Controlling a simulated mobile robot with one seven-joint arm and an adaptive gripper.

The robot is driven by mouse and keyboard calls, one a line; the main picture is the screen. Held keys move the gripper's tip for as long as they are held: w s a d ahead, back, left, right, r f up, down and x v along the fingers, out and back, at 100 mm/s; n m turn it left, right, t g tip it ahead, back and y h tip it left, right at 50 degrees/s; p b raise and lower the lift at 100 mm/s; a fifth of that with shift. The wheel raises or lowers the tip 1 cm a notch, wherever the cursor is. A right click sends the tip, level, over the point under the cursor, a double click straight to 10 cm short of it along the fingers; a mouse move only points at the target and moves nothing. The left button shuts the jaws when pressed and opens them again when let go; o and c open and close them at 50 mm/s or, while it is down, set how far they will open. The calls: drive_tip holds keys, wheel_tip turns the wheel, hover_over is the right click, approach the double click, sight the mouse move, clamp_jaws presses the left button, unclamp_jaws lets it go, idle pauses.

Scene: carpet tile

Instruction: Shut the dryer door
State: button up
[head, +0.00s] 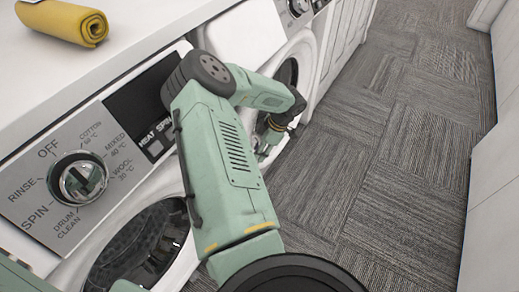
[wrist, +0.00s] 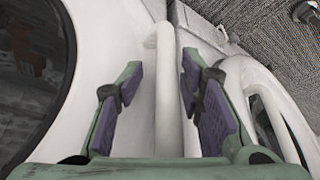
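The white dryer (head: 245,35) appears to be the second machine along the row. Its round dark front (head: 288,75) is partly hidden behind my arm. My gripper (head: 268,138) is low in front of that machine, small and partly hidden in the head view. In the wrist view my gripper (wrist: 163,100) is open, its two purple-padded fingers apart. A white rounded upright edge (wrist: 166,60) lies between the fingers; I cannot tell whether they touch it. A white curved frame (wrist: 262,85) at the right looks like part of the door. How far the door stands open is unclear.
A nearer white washing machine (head: 40,195) has a dial and a round window (head: 140,245). A rolled yellow towel (head: 65,20) lies on the worktop (head: 70,75). Grey carpet (head: 400,150) is clear to the right, up to a pale wall (head: 492,225).

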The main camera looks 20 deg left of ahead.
drive_tip(key=shift+s+a, duration=0.1)
drive_tip(key=shift+a, duration=0.05)
drive_tip(key=v, duration=1.2)
